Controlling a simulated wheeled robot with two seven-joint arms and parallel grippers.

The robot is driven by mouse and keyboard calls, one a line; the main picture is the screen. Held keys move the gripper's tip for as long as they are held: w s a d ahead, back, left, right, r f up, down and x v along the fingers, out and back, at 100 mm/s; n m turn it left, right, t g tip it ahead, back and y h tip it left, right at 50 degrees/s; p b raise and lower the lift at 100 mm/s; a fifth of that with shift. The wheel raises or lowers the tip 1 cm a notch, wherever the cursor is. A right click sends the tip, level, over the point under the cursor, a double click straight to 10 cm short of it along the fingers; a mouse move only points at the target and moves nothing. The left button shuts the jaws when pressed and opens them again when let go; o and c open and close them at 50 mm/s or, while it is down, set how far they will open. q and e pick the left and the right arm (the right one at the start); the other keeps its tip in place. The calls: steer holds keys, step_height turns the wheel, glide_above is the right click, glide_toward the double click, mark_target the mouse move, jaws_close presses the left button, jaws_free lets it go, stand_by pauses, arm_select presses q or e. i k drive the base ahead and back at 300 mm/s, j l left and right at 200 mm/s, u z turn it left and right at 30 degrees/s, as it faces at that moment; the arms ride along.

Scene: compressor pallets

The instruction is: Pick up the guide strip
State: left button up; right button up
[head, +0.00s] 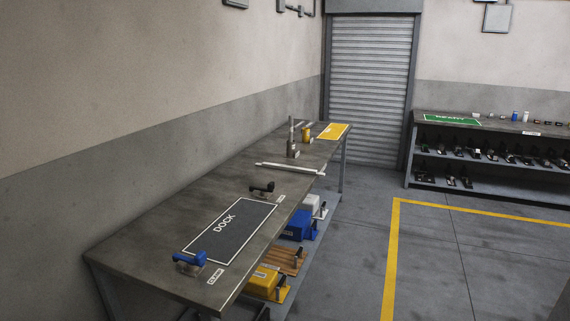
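A long, thin white strip (290,168) lies across the grey workbench (150,240), beyond the dark DOCK mat (231,229). Its right end reaches the bench's front edge. It is the thing that looks most like the guide strip; no label on it can be read. Neither of my grippers is in view, and nothing is seen touching the strip.
A blue-handled clamp (190,260) and a black-handled one (262,188) sit by the DOCK mat. An upright grey post (291,137) and a yellow mat (332,131) are farther back. The lower shelf holds blue and yellow units. Floor (350,245) right of the bench is clear.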

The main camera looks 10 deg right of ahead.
mark_target(280, 166)
steer(key=i+l, duration=1.2)
steer(key=l, duration=0.15)
steer(key=i+l+z, duration=0.1)
steer(key=i+l, duration=0.15)
steer(key=i, duration=0.35)
steer(key=i+l+z, duration=0.1)
steer(key=i+l, duration=0.15)
steer(key=i, duration=0.4)
steer(key=i+l+z, duration=0.1)
steer(key=i, duration=0.55)
